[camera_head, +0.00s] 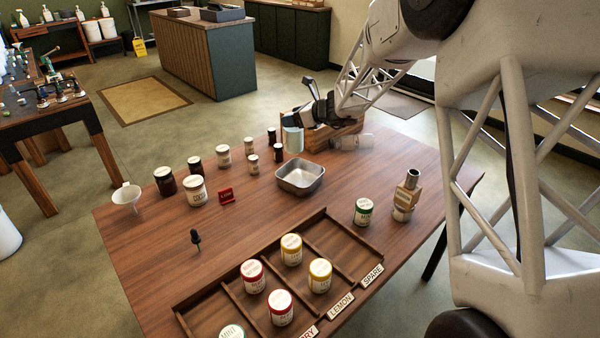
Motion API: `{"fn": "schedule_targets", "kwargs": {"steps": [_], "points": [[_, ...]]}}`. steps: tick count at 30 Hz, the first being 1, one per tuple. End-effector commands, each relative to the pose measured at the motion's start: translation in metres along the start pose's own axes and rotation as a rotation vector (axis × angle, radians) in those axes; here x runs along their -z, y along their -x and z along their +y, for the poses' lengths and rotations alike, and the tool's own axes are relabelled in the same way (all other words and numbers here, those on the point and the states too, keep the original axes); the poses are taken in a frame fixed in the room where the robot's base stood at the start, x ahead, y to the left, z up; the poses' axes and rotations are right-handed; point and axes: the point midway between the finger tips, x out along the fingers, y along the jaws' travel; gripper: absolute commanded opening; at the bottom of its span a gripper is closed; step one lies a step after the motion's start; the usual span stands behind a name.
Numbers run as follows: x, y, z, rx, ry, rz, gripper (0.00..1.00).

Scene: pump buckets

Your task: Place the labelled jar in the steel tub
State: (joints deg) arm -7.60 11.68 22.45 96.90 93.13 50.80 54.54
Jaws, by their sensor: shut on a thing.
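My gripper (298,119) is at the far edge of the wooden table, pointing down to the left. It appears shut on a pale blue cylindrical jar (293,140), whose upper part is partly hidden by the fingers. I cannot read a label on this jar or tell whether it touches the table. The steel tub (300,188) is an open, empty rectangular basin on the table, nearer the camera than the gripper and slightly right of the held jar.
A wooden crate (318,138) and a clear jar lying down (352,142) are beside my gripper. Several white-lidded jars and dark bottles stand left of the tub, with a red holder (227,197) and a funnel (126,198). A divided tray (342,264) with lidded jars is in front.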

Motion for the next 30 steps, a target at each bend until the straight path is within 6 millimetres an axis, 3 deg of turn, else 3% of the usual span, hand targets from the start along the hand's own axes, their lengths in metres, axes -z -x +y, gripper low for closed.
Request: {"fn": "schedule_targets", "kwargs": {"steps": [4,6,13,30], "points": [[0.007,0.014,-0.024,0.029,-0.012,0.000,0.12],[0.022,0.005,-0.021,0.024,-0.013,0.002,0.12],[0.047,-0.006,-0.021,0.024,-0.012,0.001,0.12],[0.058,-0.010,-0.021,0.024,-0.011,0.000,0.12]]}}
